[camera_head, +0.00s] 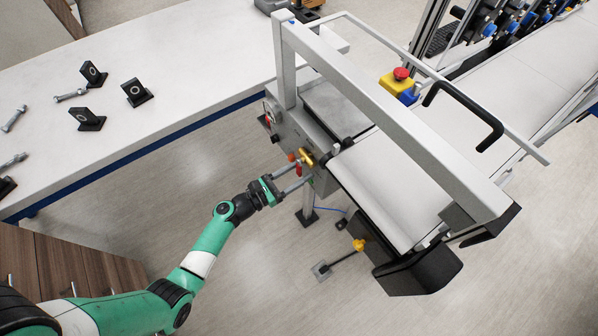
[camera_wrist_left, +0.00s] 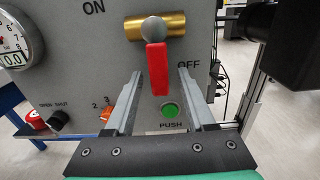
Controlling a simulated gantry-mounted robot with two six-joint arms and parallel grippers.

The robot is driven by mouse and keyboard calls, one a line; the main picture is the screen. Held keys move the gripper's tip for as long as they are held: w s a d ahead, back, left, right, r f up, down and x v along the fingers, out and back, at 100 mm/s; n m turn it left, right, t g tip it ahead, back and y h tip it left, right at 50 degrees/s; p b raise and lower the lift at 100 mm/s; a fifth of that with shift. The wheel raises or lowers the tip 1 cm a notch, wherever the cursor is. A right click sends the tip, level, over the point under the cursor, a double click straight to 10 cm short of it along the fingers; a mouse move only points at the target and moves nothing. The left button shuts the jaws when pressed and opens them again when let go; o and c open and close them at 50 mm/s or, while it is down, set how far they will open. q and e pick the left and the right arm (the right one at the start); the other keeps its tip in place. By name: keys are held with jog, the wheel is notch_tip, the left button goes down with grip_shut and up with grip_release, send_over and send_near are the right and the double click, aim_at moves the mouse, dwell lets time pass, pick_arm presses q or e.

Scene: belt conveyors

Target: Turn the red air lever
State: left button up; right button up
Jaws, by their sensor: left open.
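The red air lever (camera_wrist_left: 158,72) hangs down from a brass valve (camera_wrist_left: 165,25) on a grey panel (camera_wrist_left: 85,65). "ON" is printed to its upper left and "OFF" to its right. In the head view the lever (camera_head: 299,169) is small, beside the brass valve (camera_head: 307,158) on the conveyor's end. My left gripper (camera_head: 303,173) is open and points at the panel. In the left wrist view its fingers (camera_wrist_left: 160,76) stand on either side of the lever, with a gap on both sides. Contact is not visible. My right gripper is not in view.
A green push button (camera_wrist_left: 169,110), an orange switch (camera_wrist_left: 107,113), a black knob (camera_wrist_left: 57,121) and a gauge (camera_wrist_left: 15,45) are on the panel. The conveyor frame (camera_head: 390,110) rises above it. A white table (camera_head: 190,60) stands at left; floor between is clear.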

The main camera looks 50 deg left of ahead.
pick_arm(q)
grip_shut()
dwell(1.4)
